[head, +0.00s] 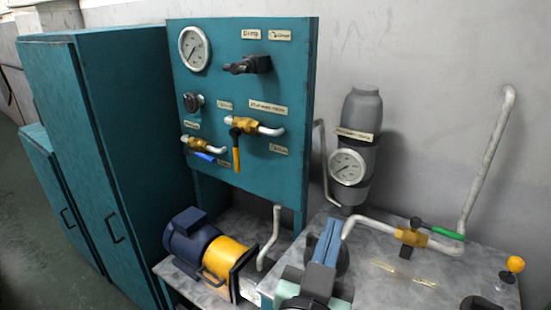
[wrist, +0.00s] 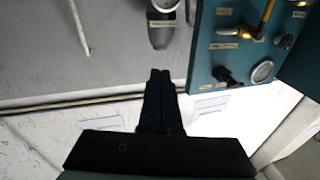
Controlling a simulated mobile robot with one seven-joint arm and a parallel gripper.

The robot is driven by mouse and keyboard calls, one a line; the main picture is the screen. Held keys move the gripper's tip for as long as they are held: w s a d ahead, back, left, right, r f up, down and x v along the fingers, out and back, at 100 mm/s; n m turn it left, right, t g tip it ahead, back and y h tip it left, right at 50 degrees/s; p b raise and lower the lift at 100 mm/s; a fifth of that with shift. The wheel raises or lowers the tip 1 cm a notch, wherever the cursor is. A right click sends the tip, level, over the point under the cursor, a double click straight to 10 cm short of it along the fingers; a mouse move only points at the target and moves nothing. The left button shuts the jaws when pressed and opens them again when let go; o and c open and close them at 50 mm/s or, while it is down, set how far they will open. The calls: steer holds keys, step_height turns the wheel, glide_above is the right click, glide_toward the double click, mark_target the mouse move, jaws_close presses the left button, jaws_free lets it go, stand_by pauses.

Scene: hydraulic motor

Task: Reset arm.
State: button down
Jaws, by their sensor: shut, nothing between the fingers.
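My gripper (wrist: 160,74) shows in the wrist view with its two dark fingers together and nothing between them. It is clear of the equipment, which appears upside down there. Part of my arm (head: 325,245) rises at the bottom middle of the head view; the fingers cannot be made out there. The teal control panel (head: 225,135) stands left of my arm and also shows at the upper right of the wrist view (wrist: 205,62). It carries a gauge (head: 194,48), a black knob (head: 248,65), and valves with a yellow handle (head: 236,150) and a blue handle (head: 204,156).
A grey cylinder (head: 362,112) with a gauge (head: 347,166) stands behind my arm. A pipe with a green-handled valve (head: 446,233) runs right. A blue and yellow motor (head: 208,245) sits below the panel. Teal cabinets (head: 85,150) stand left. A yellow-knobbed lever (head: 515,264) is far right.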

steer(key=s+a+r+n+t+y+p, duration=0.1)
steer(key=s+a+r+t+y, duration=0.1)
steer(key=r, duration=1)
steer(key=s+a+r+n+t+y+p, duration=0.1)
steer(key=s+a+r+n+t+y, duration=0.1)
steer(key=r, duration=1)
steer(key=s+a+r+n+t+y+p, duration=0.2)
steer(key=s+a+r+t, duration=0.2)
steer(key=r, duration=0.8)
steer(key=shift+s+t+y, duration=0.4)
steer(key=shift+s+t, duration=0.4)
steer(key=shift+t, duration=0.1)
